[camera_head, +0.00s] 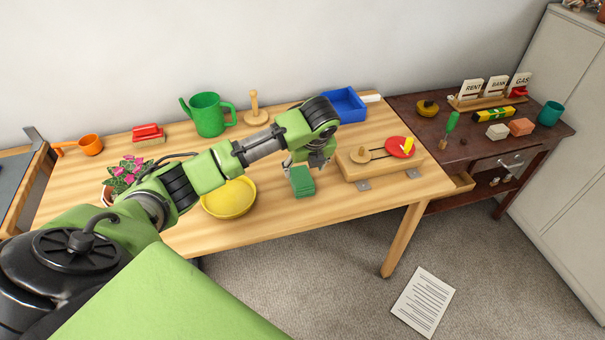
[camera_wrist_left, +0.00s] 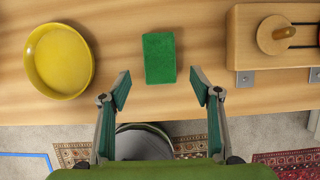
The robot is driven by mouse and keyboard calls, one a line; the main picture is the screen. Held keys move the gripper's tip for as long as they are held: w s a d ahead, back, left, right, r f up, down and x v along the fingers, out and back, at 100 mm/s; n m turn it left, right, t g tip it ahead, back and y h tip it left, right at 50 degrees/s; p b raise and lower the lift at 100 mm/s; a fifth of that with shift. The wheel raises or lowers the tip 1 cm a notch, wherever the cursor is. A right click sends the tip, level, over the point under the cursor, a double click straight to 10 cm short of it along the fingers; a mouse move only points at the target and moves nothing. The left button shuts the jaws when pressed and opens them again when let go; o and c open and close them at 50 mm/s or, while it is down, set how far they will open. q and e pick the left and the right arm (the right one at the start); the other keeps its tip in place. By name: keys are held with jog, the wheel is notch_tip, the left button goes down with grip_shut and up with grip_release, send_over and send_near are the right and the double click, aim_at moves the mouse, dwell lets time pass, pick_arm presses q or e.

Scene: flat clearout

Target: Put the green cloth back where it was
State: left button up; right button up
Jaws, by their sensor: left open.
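The green cloth (camera_head: 301,181) is a small folded block lying on the wooden table near its front edge, between the yellow bowl and a wooden board. In the left wrist view the cloth (camera_wrist_left: 158,58) lies ahead of the fingertips, roughly centred between them. My left gripper (camera_head: 309,161) is just behind the cloth in the head view, partly overlapped by my wrist. Its fingers (camera_wrist_left: 161,88) are spread wide and empty in the wrist view, with gaps on both sides of the cloth. My right gripper is in neither view.
A yellow bowl (camera_head: 229,198) stands left of the cloth. A wooden board with a red disc (camera_head: 399,147) stands right. A blue tray (camera_head: 345,105), a green watering can (camera_head: 208,114) and a potted plant (camera_head: 126,174) share the table. A dark side table (camera_head: 470,158) adjoins it.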

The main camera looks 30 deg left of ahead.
pick_arm(q)
jog(key=shift+v, duration=1.5)
